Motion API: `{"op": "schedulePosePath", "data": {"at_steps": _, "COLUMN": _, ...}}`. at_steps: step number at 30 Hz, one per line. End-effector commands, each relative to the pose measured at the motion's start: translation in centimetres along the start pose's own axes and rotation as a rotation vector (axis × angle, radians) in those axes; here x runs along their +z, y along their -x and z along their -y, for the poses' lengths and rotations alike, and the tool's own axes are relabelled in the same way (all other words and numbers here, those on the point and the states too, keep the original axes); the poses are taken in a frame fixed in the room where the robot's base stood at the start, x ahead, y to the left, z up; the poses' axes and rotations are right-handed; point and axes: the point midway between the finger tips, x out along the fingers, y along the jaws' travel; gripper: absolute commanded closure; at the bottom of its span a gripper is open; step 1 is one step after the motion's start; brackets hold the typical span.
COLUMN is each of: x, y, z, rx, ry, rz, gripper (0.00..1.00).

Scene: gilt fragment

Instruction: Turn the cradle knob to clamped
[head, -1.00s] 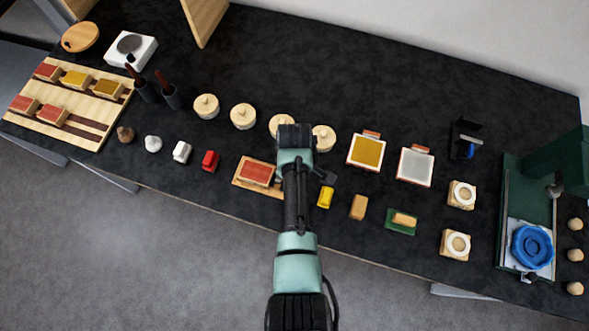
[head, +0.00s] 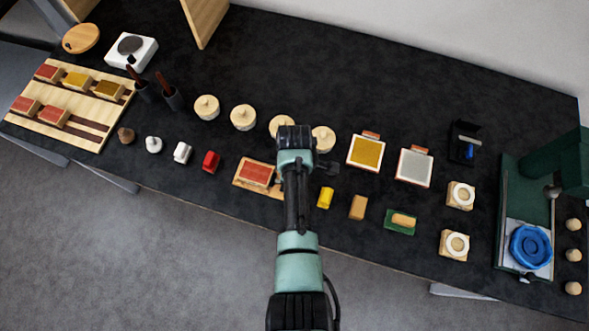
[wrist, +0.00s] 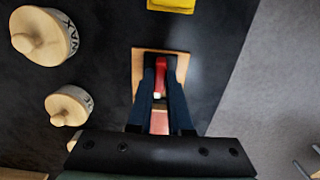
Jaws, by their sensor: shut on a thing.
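The cradle is a wooden base (head: 240,184) with a red block (head: 257,173) on it, just left of my arm in the head view. In the wrist view the cradle's board (wrist: 138,62) lies under my gripper (wrist: 160,78). A red knob-like piece (wrist: 160,68) sits between the two dark fingers, which are shut on it. A small white spot shows at its lower end. The red block also shows between the fingers, nearer the palm (wrist: 158,122). My arm hides the knob in the head view. No clamped mark can be read.
Round wooden-knobbed pots (head: 243,117) stand behind the cradle; two show close by in the wrist view (wrist: 68,105). A yellow block (head: 325,197) stands right of my arm. Framed trays (head: 366,152) and a green press (head: 570,165) are farther right. Open black tabletop lies behind.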

Motion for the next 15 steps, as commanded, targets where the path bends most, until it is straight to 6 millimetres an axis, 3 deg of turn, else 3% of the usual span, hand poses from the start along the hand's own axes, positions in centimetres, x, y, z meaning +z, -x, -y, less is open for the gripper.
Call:
{"op": "schedulePosePath", "data": {"at_steps": 3, "x": -0.16, "y": 0.14, "z": -0.14, "rx": 0.004, "ry": 0.000, "rz": -0.004, "gripper": 1.00}}
{"op": "schedulePosePath", "data": {"at_steps": 4, "x": -0.17, "y": 0.14, "z": -0.14, "rx": 0.004, "ry": 0.000, "rz": -0.004, "gripper": 0.77}}
{"op": "schedulePosePath", "data": {"at_steps": 8, "x": -0.12, "y": 0.11, "z": -0.10, "rx": 0.003, "ry": -0.001, "rz": -0.003, "gripper": 0.54}}
{"op": "schedulePosePath", "data": {"at_steps": 15, "x": -0.06, "y": 0.04, "z": -0.04, "rx": 0.001, "ry": -0.001, "rz": -0.002, "gripper": 0.53}}
